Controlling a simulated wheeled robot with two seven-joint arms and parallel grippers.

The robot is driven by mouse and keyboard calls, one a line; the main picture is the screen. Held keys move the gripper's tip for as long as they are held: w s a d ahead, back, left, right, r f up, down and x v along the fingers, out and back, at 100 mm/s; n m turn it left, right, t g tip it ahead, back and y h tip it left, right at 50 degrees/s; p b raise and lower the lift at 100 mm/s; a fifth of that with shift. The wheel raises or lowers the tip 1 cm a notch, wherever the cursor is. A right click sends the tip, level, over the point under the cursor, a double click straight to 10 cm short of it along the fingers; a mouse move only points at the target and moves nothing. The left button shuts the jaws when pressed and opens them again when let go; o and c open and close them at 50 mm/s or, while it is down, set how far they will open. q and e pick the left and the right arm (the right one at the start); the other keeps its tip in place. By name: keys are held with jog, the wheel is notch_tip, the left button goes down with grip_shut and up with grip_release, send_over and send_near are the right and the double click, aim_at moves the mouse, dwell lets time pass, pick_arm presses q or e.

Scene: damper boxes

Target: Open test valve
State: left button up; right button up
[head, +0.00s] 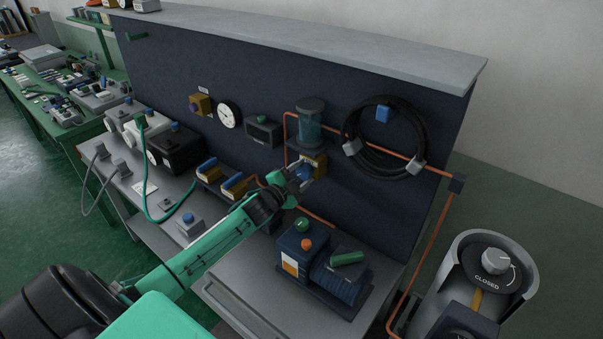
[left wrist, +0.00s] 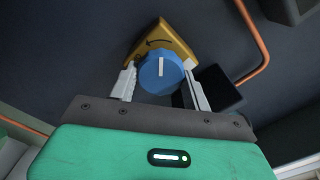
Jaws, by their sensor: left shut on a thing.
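The test valve has a round blue knob (left wrist: 161,75) with a white line, on a brass-coloured body (left wrist: 163,38) with a curved black arrow. It is on the dark panel. My left gripper (left wrist: 160,82) is shut on the blue knob, one finger on each side. The white line stands about upright in the left wrist view. In the head view the brass body (head: 320,163) shows below the clear cylinder (head: 309,130), and my left gripper (head: 305,172) reaches it from the left, partly hiding the knob. My right gripper is not in view.
A coiled black hose (head: 347,130) hangs right of the valve, and a copper pipe (head: 432,240) runs along the panel. A blue box with green and orange buttons (head: 300,250) stands on the bench below. A grey knob marked CLOSED (head: 495,261) is at lower right.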

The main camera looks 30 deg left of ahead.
pick_arm(q)
jog(key=n, duration=0.4)
jog(key=shift+p, duration=0.4)
jog(key=shift+a+n, duration=0.1)
jog(key=shift+n, duration=1.2)
jog(key=o, duration=1)
jog(key=shift+c, duration=0.2)
jog(key=s+a+b, duration=0.1)
jog(key=s+b, duration=0.3)
jog(key=s, duration=0.9)
jog(key=shift+s, duration=0.4)
